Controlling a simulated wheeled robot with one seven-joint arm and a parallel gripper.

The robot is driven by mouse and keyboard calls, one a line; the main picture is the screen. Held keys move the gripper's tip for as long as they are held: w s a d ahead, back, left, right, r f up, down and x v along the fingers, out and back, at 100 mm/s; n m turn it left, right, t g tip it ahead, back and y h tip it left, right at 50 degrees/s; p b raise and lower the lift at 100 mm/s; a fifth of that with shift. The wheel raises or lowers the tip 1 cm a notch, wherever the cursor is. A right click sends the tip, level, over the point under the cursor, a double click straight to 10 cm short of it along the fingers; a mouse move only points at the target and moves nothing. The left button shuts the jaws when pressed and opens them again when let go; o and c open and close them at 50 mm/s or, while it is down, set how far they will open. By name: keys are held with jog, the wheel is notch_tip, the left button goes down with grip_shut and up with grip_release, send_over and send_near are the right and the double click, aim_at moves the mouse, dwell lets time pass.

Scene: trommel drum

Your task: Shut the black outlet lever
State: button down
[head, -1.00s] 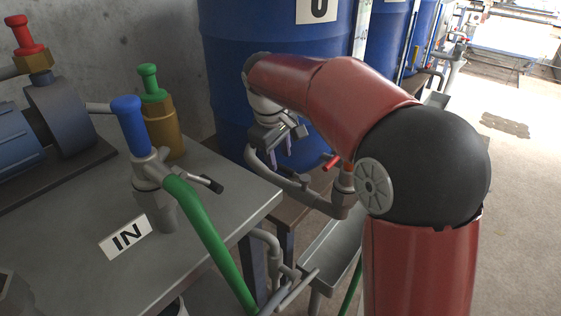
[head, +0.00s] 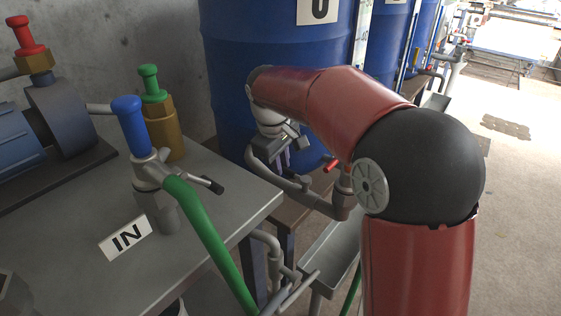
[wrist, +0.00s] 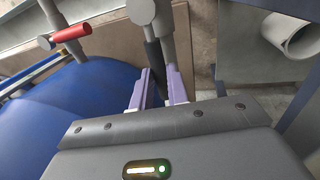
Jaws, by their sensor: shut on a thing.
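In the wrist view the black outlet lever (wrist: 153,54) runs down from a grey pipe fitting (wrist: 141,10) into the gap between the purple fingers of my gripper (wrist: 160,78). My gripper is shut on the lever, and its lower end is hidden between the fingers. In the head view my gripper (head: 279,157) points down in front of the blue drum, just above the grey outlet pipe (head: 298,186). The lever cannot be made out there behind my gripper.
A red-handled valve (head: 332,164) stands right of my gripper; its red handle also shows in the wrist view (wrist: 71,33). The blue drum (head: 225,100) is close behind. A metal bench (head: 75,225) with a blue-handled valve (head: 129,125) stands at left. A grey trough (head: 330,250) lies below.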

jog(key=shift+s+a, duration=0.1)
jog(key=shift+s+a+n+y+p, duration=0.15)
jog(key=shift+s+n+y+p, duration=0.15)
jog(key=shift+s+n, duration=0.7)
jog(key=shift+s+a+n+y+p, duration=0.15)
jog(key=shift+s+a+n+p, duration=0.15)
jog(key=shift+n, duration=1.25)
jog(key=shift+s+a+n+y+p, duration=0.1)
jog(key=shift+s+n+y+p, duration=0.15)
jog(key=shift+s+n, duration=0.75)
jog(key=shift+w+n, duration=0.2)
jog(key=shift+n, duration=0.05)
jog(key=c, duration=1.4)
grip_release()
jog(key=shift+o, duration=0.2)
notch_tip(320, 180, up, 8)
jog(key=s, duration=0.1)
jog(key=shift+s+f+p, duration=0.15)
jog(key=shift+s+p, duration=0.1)
jog(key=shift+p, duration=0.05)
jog(key=shift+c, duration=0.5)
